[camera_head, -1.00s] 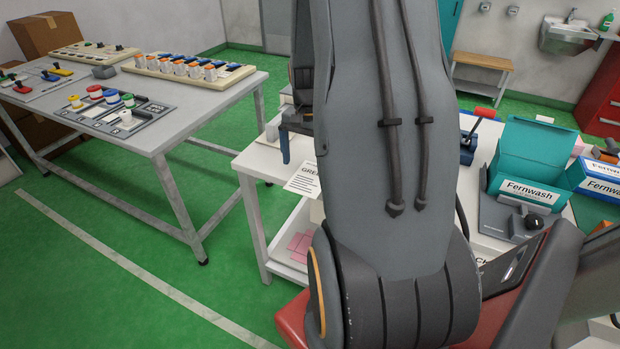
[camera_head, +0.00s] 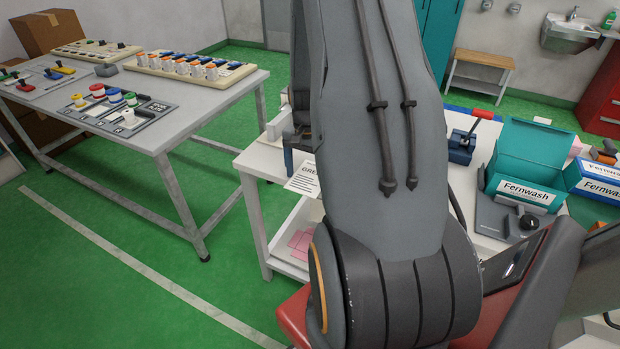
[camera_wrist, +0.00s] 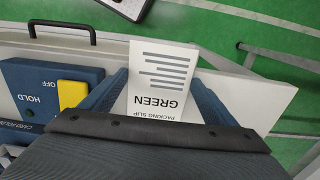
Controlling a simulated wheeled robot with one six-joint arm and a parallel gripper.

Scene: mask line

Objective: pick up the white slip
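The white slip (camera_wrist: 160,85) lies printed side up, with "PACKING SLIP" and "GREEN" on it, upside down in the wrist view. It also shows in the head view, where the slip (camera_head: 303,180) is at the left edge of the white table, partly hidden by my arm. My gripper (camera_wrist: 160,80) is open above the slip, one blue finger on each side of it. I cannot tell how high the fingertips are above it. In the head view only a little of my gripper shows beside the slip.
A blue box (camera_wrist: 40,90) with "HOLD", "OFF" and a yellow switch stands left of the slip in the wrist view. A black handle (camera_wrist: 62,27) is beyond it. A grey table (camera_head: 215,105) holds trays.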

